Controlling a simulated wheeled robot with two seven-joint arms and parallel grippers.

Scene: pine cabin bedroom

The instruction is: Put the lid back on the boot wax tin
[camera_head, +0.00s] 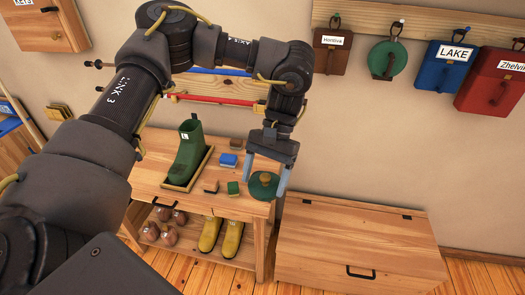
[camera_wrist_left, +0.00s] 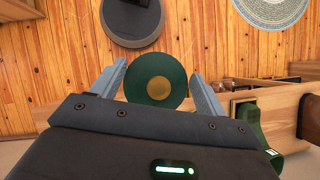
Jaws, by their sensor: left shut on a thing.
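The lid (camera_head: 264,185) is a dark green disc with a brass-coloured centre. It also shows in the left wrist view (camera_wrist_left: 141,87), flat between the two fingers. My left gripper (camera_head: 266,178) is shut on the lid, one finger at each side of its rim, at the right end of the wooden bench (camera_head: 150,174). I cannot tell how high the lid is above the bench top. I cannot make out the boot wax tin; it may be hidden behind the lid or gripper. My right gripper is not in view.
On the bench are a green boot (camera_head: 187,153) in a tray, a blue block-like item (camera_head: 228,160), a small green one (camera_head: 233,188) and a brown one (camera_head: 211,187). A wooden chest (camera_head: 350,235) stands right of the bench. Bags hang above it.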

